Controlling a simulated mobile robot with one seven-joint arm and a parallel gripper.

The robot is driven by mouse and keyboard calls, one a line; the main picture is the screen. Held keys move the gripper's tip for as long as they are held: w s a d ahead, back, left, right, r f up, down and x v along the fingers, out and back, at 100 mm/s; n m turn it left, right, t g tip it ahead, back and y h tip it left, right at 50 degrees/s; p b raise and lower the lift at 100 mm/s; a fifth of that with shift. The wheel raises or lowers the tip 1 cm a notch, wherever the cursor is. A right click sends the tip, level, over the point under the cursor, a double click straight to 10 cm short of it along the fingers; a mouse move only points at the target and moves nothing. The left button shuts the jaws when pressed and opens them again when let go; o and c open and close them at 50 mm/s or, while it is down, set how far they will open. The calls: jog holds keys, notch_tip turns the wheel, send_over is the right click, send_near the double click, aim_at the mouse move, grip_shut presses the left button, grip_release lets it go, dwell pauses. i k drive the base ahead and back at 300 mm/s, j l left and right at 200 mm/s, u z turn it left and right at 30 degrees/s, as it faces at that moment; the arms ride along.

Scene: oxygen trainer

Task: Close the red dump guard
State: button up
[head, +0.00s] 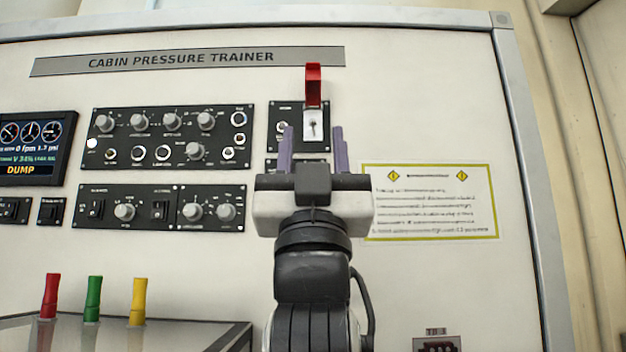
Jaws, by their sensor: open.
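The red dump guard (313,84) stands raised at the top of a small black panel on the upright trainer board. Below it a white switch plate (313,126) with a small toggle is exposed. My gripper (312,141) is in front of this panel, just below the guard, with its two purple fingers pointing up and apart. It is open with nothing between the fingers. The fingertips appear at the height of the switch plate, one on each side of it. I cannot tell how far they are from the board. My gripper hides the lower part of the panel.
Knob panels (171,136) and a display reading DUMP (30,146) are to the left. A yellow-framed notice (430,201) is at the right. Red (49,296), green (93,298) and yellow (138,301) handles stand on a grey box at lower left.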

aim_at(313, 73)
jog(key=k, duration=1)
